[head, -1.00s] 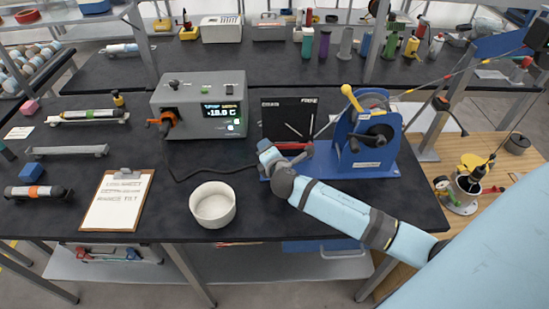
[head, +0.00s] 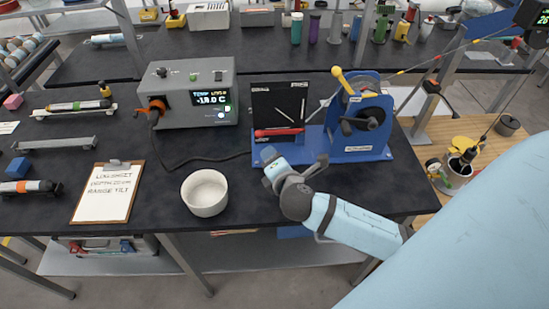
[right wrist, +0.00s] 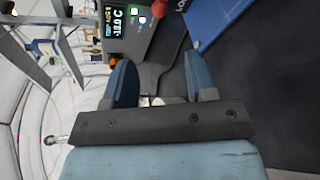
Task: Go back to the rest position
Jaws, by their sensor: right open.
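My right gripper (head: 268,155) is in front of the blue winch stand (head: 358,150), above the black bench top. Its arm comes in from the lower right. In the right wrist view, the two blue fingers of the right gripper (right wrist: 160,78) stand apart with nothing held between them. A red-handled tool (head: 278,132) lies across the foot of the black panel (head: 277,105), just beyond the gripper and apart from it. My left gripper is not in view.
A white bowl (head: 205,193) stands left of the gripper, with a clipboard (head: 107,193) farther left. A grey control box (head: 188,92) with a cable stands behind. The bench's front edge runs below my right arm. Bare bench lies between bowl and gripper.

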